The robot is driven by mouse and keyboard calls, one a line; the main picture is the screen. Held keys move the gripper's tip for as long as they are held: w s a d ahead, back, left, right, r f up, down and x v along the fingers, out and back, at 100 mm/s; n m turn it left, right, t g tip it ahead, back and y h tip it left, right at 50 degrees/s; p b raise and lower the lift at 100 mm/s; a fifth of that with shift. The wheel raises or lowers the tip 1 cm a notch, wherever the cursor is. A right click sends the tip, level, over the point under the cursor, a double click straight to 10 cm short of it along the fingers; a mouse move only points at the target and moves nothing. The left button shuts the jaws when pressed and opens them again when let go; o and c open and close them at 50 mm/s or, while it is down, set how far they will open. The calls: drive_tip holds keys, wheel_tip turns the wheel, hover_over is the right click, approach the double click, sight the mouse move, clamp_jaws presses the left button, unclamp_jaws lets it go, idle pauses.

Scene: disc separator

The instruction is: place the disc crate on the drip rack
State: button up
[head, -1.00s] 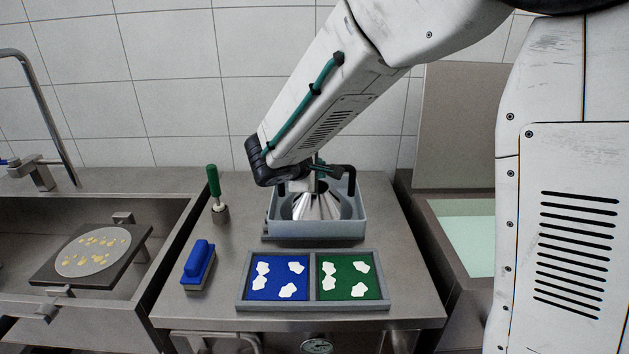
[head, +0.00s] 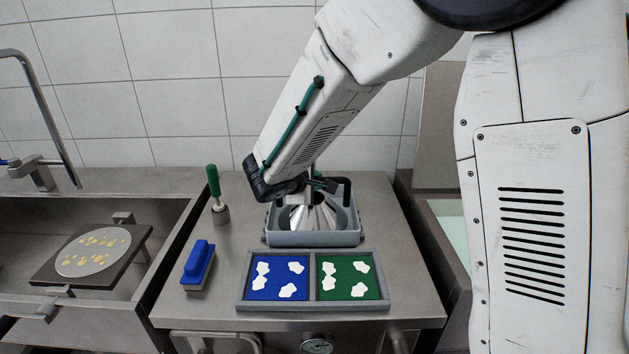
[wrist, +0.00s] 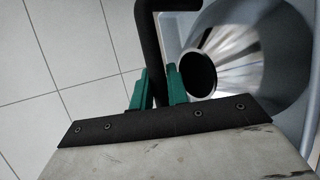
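The disc crate (head: 312,239) is a grey-blue open box with black handles, at the back middle of the steel worktop. A shiny metal cone of discs (head: 313,217) stands in it. My gripper (head: 316,182) is at the crate's rear side, mostly hidden by my arm. In the wrist view my gripper's green fingers (wrist: 160,78) lie on both sides of a black crate handle (wrist: 151,40) and look shut on it. Whether the crate's bottom touches the worktop is hard to tell. I cannot identify a drip rack for certain.
A grey tray (head: 314,306) with blue and green pads lies in front of the crate. A blue brush (head: 198,263) and a green-handled tool (head: 215,187) stand left. The left sink holds a dark slab (head: 48,273) with a spotted disc (head: 93,251). A basin (head: 445,228) is at right.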

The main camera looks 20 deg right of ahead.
drive_tip(key=o, duration=0.4)
drive_tip(key=shift+r, duration=0.1)
drive_tip(key=v, duration=1.2)
drive_tip(key=s+d+r+m+g+y, duration=0.25)
drive_tip(key=s+d+m+g, duration=0.4)
drive_tip(key=s+d, duration=0.8)
drive_tip(key=s+m+y, duration=0.1)
drive_tip(key=s+y, duration=0.1)
drive_tip(key=s, duration=0.3)
drive_tip(key=s+a+m+y, duration=0.1)
drive_tip(key=s+m+y, duration=0.1)
drive_tip(key=s, duration=0.2)
drive_tip(key=s+a+m+y, duration=0.1)
drive_tip(key=s+m+y, duration=0.1)
drive_tip(key=s, duration=0.3)
drive_tip(key=shift+s+a+f+g, duration=0.15)
drive_tip(key=shift+s+f+g, duration=0.1)
drive_tip(key=shift+s+f, duration=0.15)
